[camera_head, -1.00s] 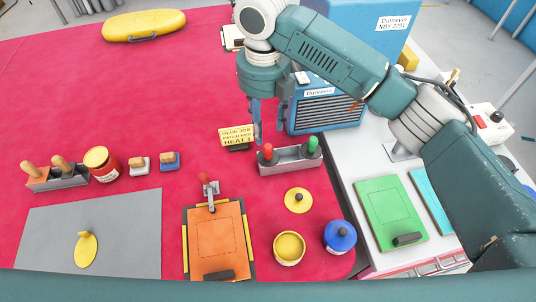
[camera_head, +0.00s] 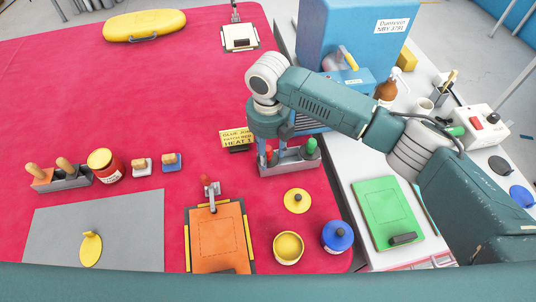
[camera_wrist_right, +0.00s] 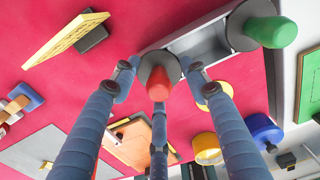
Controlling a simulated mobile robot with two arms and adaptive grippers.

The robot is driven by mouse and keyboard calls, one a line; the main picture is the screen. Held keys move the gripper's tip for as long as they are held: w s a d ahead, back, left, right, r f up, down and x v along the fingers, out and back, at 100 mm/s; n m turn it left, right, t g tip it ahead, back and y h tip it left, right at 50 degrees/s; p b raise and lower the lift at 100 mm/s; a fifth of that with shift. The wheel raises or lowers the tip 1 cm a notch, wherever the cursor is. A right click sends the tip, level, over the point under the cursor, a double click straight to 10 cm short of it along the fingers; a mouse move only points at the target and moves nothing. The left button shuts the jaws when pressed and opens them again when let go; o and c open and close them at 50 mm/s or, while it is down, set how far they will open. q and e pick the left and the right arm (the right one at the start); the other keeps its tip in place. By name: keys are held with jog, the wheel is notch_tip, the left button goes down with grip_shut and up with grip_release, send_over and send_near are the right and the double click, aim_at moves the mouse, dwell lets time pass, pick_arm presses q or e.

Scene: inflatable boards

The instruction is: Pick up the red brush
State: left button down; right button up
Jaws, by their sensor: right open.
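The red brush (camera_head: 269,153) stands upright, red handle up, in the left part of a grey metal holder (camera_head: 290,168). In the wrist view its red handle (camera_wrist_right: 158,90) shows between my fingers, with a dark round base beyond. My right gripper (camera_wrist_right: 160,78) is open, its fingers spread around the handle without visibly closing on it. In the head view my right gripper (camera_head: 275,148) is low over the holder and partly hides the brush. My left gripper is not in view.
A green-handled brush (camera_head: 311,149) stands beside it in the same holder. A yellow sign (camera_head: 236,139) is close on the left. A blue box (camera_head: 345,40) stands behind. A yellow disc (camera_head: 297,201) and an orange board (camera_head: 216,240) lie in front on the red mat (camera_head: 200,90).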

jog(key=shift+a, duration=0.1)
grip_shut()
notch_tip(320, 180, up, 20)
jog(key=b, duration=0.3)
dwell(0.4)
